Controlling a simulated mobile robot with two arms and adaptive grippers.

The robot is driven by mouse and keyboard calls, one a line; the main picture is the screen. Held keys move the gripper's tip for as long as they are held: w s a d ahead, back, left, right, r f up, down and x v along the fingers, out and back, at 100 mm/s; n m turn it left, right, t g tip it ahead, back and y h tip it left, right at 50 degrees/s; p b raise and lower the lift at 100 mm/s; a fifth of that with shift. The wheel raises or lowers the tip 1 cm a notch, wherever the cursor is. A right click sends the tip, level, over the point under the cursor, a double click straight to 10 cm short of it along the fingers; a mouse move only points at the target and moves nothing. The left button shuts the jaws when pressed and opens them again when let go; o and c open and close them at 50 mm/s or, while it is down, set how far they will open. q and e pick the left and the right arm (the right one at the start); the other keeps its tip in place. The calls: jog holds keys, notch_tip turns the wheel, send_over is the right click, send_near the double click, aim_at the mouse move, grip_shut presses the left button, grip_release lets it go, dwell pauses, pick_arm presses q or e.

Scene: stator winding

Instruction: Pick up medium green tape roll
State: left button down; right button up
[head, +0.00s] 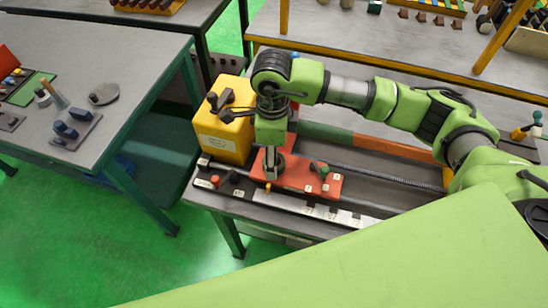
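My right gripper (269,181) points down over an orange-red plate (298,177) on the workbench. Its fingers are small and dark here, and I cannot tell whether they are open or hold anything. A small dark-green item (323,171) sits on the plate just right of the gripper, apart from it. Another small dark-green item (374,7) stands on the back table. I cannot tell for sure whether either is the medium green tape roll. My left gripper is not in view.
A yellow box (224,135) with dark parts on top stands left of the gripper. A long rail fixture (385,178) runs right from the plate. A grey table (140,50) with small parts is at left, with open green floor before it. My arm spans the right side.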

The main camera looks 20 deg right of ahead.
jog(key=shift+f, duration=0.8)
jog(key=c, duration=1.2)
